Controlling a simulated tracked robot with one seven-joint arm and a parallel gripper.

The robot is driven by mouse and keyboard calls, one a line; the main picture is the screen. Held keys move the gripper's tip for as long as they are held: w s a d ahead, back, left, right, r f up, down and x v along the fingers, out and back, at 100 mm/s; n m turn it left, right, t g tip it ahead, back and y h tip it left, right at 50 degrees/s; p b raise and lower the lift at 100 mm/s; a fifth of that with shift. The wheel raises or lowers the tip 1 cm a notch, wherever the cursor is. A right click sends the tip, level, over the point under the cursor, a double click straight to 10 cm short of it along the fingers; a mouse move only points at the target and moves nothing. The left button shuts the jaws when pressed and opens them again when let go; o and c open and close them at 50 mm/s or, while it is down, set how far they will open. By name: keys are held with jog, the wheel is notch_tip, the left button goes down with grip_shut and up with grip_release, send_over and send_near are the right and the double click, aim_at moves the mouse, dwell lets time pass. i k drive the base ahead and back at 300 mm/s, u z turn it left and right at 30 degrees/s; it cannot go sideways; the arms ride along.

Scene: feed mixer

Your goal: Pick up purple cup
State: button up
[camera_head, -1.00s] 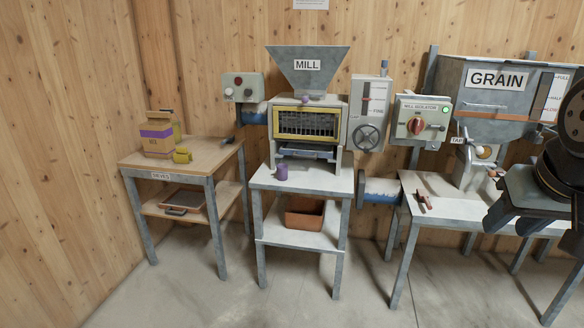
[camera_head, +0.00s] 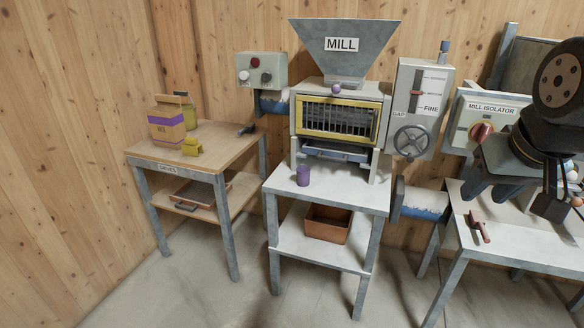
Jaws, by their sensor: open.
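The purple cup (camera_head: 303,176) is small and stands upright near the front left of the light-topped mill stand (camera_head: 345,195), in front of the mill's lower outlet. Nothing covers it. My gripper (camera_head: 510,197) is at the right of the view, well to the right of the cup and apart from it. Its dark jaws are spread with nothing seen between them.
The mill (camera_head: 340,118) with its hopper rises behind the cup. A brown bin (camera_head: 328,224) sits on the shelf below. A wooden table (camera_head: 228,147) at left holds a bag (camera_head: 167,125) and a yellow object (camera_head: 191,147). The mill isolator (camera_head: 480,120) and a right-hand table (camera_head: 510,238) stand near my arm.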

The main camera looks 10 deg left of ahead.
aim_at(303, 172)
jog(key=u, duration=0.15)
jog(key=i, duration=0.95)
jog(key=u, duration=0.15)
